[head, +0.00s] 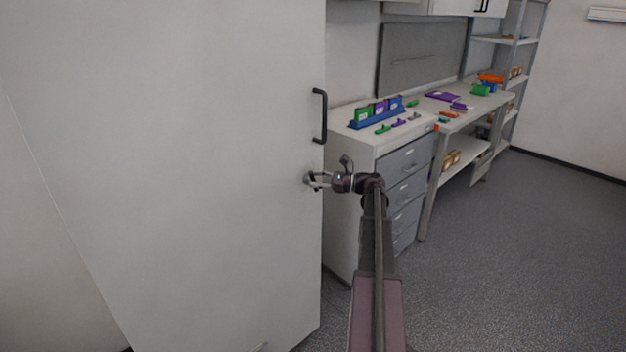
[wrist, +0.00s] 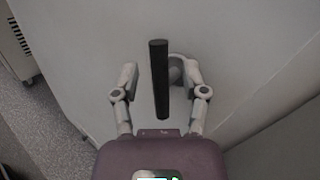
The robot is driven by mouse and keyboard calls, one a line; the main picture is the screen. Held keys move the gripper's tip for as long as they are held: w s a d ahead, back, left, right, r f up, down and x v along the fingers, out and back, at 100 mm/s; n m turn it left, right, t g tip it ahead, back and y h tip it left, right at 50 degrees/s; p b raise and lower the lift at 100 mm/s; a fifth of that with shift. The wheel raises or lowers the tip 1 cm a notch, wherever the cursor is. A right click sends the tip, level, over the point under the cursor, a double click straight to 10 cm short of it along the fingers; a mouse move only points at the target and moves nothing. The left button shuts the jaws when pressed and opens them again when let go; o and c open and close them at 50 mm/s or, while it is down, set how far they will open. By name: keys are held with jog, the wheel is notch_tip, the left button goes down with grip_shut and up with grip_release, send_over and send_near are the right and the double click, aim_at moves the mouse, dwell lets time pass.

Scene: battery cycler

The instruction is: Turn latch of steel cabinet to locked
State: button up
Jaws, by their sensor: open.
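The tall pale steel cabinet (head: 220,150) fills the left of the head view, and its flat face fills most of the wrist view (wrist: 240,60). In the wrist view its latch is a dark straight bar (wrist: 159,80) in front of a round grey mount, upright in the picture. My gripper (wrist: 158,85) is open, with one finger on each side of the bar and a visible gap on both sides. In the head view my gripper (head: 316,180) is at the cabinet's right edge, below the black pull handle (head: 323,115); the latch is mostly hidden there by the fingers.
A white drawer unit (head: 350,190) with grey drawer fronts stands just right of my gripper. A blue rack (head: 377,117) and small coloured parts lie on top. A workbench (head: 470,110) and shelves (head: 520,60) stand farther back. The grey floor (head: 510,250) at right is clear.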

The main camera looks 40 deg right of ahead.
jog(key=shift+w+a, duration=0.4)
jog(key=shift+w, duration=0.05)
grip_shut()
